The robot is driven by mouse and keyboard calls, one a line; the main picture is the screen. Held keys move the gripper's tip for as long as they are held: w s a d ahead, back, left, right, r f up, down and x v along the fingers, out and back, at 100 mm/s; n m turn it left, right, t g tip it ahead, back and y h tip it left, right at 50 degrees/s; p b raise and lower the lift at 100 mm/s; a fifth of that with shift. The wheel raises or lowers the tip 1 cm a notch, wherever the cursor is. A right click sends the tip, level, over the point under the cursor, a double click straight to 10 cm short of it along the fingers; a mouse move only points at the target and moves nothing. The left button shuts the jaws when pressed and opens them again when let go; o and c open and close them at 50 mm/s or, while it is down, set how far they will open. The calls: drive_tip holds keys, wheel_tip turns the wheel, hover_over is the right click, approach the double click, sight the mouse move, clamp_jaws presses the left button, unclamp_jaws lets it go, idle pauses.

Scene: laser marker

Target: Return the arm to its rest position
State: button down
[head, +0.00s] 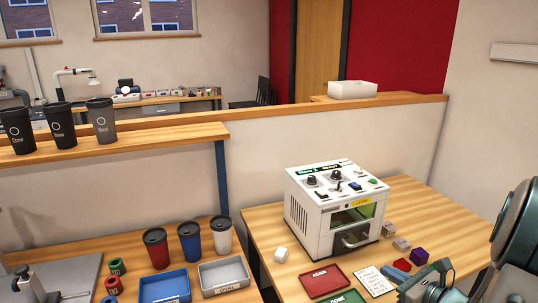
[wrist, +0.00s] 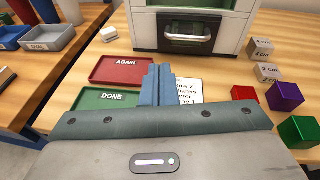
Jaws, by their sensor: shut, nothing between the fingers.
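My gripper (head: 414,286) is at the lower right of the head view, above the front part of the wooden table. In the wrist view its two blue-grey fingers (wrist: 157,84) are shut together with nothing between them. They appear in front of the red AGAIN tray and the white note, hiding part of each. A thick grey-green link of my arm fills the right edge of the head view. The white laser marker (head: 334,210) stands on the table beyond my gripper, apart from it.
A red AGAIN tray (head: 327,280) and a green DONE tray (wrist: 104,100) lie near a written note (head: 374,280). Red (wrist: 244,93), purple (wrist: 285,96) and green (wrist: 299,131) cubes and small grey blocks (wrist: 267,72) sit to the right. Cups and bins (head: 223,273) occupy the left bench.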

drive_tip(key=s+a+r+n+g+y+p, duration=0.1)
drive_tip(key=s+a+n+g, duration=0.2)
drive_tip(key=a+n, duration=0.25)
drive_tip(key=s+a+r+n+g, duration=0.2)
drive_tip(key=a+n+g, duration=0.25)
drive_tip(key=a, duration=0.25)
drive_tip(key=s+a+r+n+g+y+p, duration=0.1)
drive_tip(key=s+a+n+g, duration=0.2)
drive_tip(key=a+n, duration=0.35)
drive_tip(key=s+r+n+h+p, duration=0.2)
drive_tip(key=s+r+n+h, duration=0.4)
drive_tip(key=n, duration=0.8)
drive_tip(key=shift+s+a+h, duration=0.3)
drive_tip(key=shift+s+h, duration=0.25)
drive_tip(key=shift+h, duration=0.55)
drive_tip(key=shift+g, duration=0.25)
